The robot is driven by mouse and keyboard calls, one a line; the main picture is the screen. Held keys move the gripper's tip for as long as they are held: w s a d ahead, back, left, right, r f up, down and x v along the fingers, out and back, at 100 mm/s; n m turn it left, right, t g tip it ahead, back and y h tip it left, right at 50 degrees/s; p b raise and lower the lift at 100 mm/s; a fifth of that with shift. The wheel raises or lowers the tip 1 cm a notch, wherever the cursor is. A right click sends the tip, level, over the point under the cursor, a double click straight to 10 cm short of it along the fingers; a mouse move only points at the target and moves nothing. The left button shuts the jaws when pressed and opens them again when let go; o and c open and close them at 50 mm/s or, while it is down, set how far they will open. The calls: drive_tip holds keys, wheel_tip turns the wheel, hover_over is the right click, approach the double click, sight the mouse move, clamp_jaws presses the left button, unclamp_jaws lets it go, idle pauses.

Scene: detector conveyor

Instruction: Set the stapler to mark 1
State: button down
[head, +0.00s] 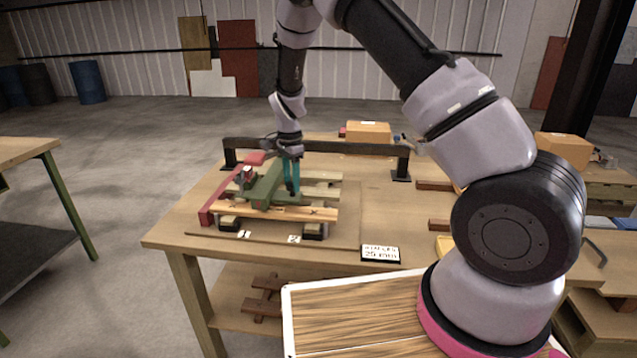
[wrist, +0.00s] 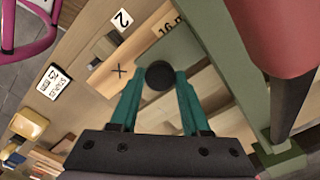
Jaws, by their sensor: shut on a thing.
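The stapler (head: 264,190) is a green frame with a red part on top, standing across pale wooden slats. Its green body (wrist: 220,70) fills the right of the wrist view beside a red and dark part. My gripper (head: 291,188) has teal fingers pointing down at the stapler's right side. In the wrist view my gripper (wrist: 158,76) is shut on a dark round knob (wrist: 158,75) on the green plate. Mark 1 (head: 244,234) and mark 2 (head: 294,239) are white tags on the board's front. The stapler's exact alignment with mark 1 is unclear.
A black rail (head: 330,147) stands behind. A "25 mm" staples sign (head: 380,253) stands at the table's front. A cardboard box (head: 368,132) is at the back.

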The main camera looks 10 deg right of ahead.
sight(261, 187)
drive_tip(key=w+a, duration=0.1)
drive_tip(key=a, duration=0.2)
drive_tip(key=w+a, duration=0.1)
drive_tip(key=a, duration=0.2)
drive_tip(key=w+a, duration=0.1)
drive_tip(key=a, duration=0.2)
drive_tip(key=shift+a, duration=0.35)
drive_tip(key=shift+c, duration=1.9)
unclamp_jaws()
drive_tip(key=shift+r, duration=0.15)
wheel_tip(261, 187, up, 10)
drive_tip(key=shift+r, duration=0.25)
